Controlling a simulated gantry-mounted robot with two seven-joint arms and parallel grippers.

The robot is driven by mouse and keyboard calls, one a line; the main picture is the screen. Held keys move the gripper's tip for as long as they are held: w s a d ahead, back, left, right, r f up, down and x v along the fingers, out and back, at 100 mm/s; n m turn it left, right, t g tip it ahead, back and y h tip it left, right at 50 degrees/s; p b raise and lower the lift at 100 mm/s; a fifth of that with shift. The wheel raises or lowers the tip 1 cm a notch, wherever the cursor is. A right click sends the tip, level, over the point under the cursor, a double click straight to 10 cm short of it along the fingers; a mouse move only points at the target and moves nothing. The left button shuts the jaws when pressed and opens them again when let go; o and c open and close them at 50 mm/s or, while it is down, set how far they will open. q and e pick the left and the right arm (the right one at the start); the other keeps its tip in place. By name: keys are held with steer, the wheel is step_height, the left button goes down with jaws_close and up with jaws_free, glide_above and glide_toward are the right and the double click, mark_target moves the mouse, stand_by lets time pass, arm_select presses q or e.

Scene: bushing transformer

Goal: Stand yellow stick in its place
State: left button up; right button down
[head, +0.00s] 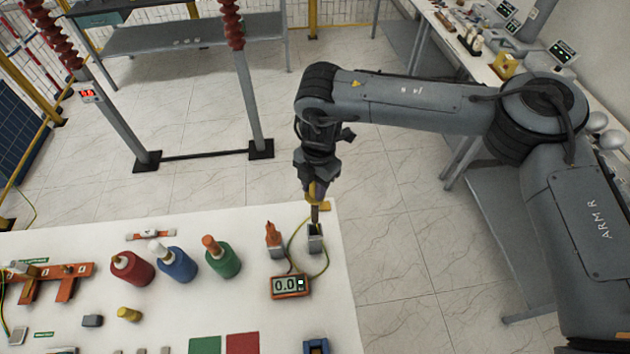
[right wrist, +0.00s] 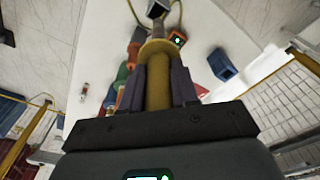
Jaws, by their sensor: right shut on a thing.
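The yellow stick (head: 314,212) is upright in my right gripper (head: 315,184), at the back right of the white table. In the right wrist view, the jaws of my right gripper (right wrist: 158,88) are shut on both sides of the yellow handle (right wrist: 158,75), below a round yellow collar. The stick's thin lower end reaches the top of a small grey square holder (head: 315,240). I cannot tell how deep the tip is in it. The holder also shows in the right wrist view (right wrist: 157,9). My left gripper is not in view.
An orange pointed probe (head: 274,238) stands left of the holder. An orange meter (head: 290,285) reading 0.0 lies in front, with a yellow-green cable running near the holder. Green (head: 222,258), blue (head: 177,263) and red (head: 131,268) bottle-like items stand further left. The table's right edge is close.

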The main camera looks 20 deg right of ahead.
steer(key=shift+r, duration=0.1)
steer(key=shift+f+b, duration=0.4)
steer(key=shift+f, duration=1.2)
